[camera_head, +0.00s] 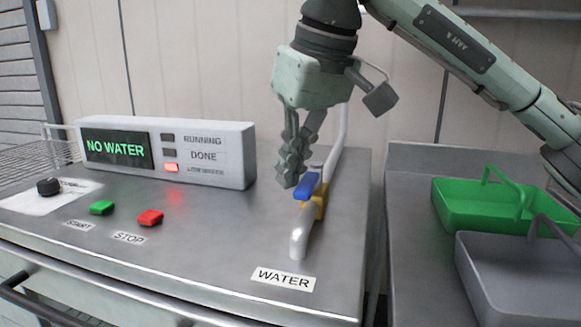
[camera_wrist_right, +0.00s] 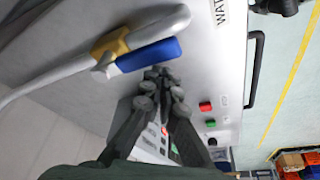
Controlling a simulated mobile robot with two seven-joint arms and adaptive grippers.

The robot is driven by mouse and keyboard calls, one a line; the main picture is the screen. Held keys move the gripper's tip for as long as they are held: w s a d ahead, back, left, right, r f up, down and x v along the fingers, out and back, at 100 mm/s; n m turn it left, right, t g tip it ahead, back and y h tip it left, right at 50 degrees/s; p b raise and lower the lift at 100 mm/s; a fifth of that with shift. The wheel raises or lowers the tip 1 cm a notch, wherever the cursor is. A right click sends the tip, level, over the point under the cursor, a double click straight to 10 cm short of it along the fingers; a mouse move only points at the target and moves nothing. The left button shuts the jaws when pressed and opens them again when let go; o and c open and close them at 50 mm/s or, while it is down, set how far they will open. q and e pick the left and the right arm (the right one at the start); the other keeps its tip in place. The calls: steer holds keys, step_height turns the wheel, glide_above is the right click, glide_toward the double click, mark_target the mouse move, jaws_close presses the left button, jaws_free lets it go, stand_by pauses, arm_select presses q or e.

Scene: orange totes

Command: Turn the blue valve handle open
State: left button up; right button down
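The blue valve handle (camera_head: 306,186) sits on a yellow valve body (camera_head: 319,204) on the pale water pipe, behind the WATER label. In the right wrist view the handle (camera_wrist_right: 149,55) lies roughly along the pipe (camera_wrist_right: 150,28), close beside the yellow body (camera_wrist_right: 108,45). My right gripper (camera_head: 288,180) points down just left of the handle, with its fingers together. In the right wrist view its fingertips (camera_wrist_right: 160,76) are close to the handle's edge; I cannot tell whether they touch it. Nothing shows between them. My left gripper is out of view.
A display box (camera_head: 170,150) reads NO WATER with a lit red lamp. Green (camera_head: 102,207) and red (camera_head: 150,217) buttons and a black knob (camera_head: 48,187) are on the steel top. Green (camera_head: 480,205) and grey (camera_head: 515,275) trays stand on the right counter.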

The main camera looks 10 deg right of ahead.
steer(key=shift+s+d+f, duration=0.15)
steer(key=shift+f, duration=0.05)
steer(key=v, duration=1.2)
steer(key=shift+r, duration=0.2)
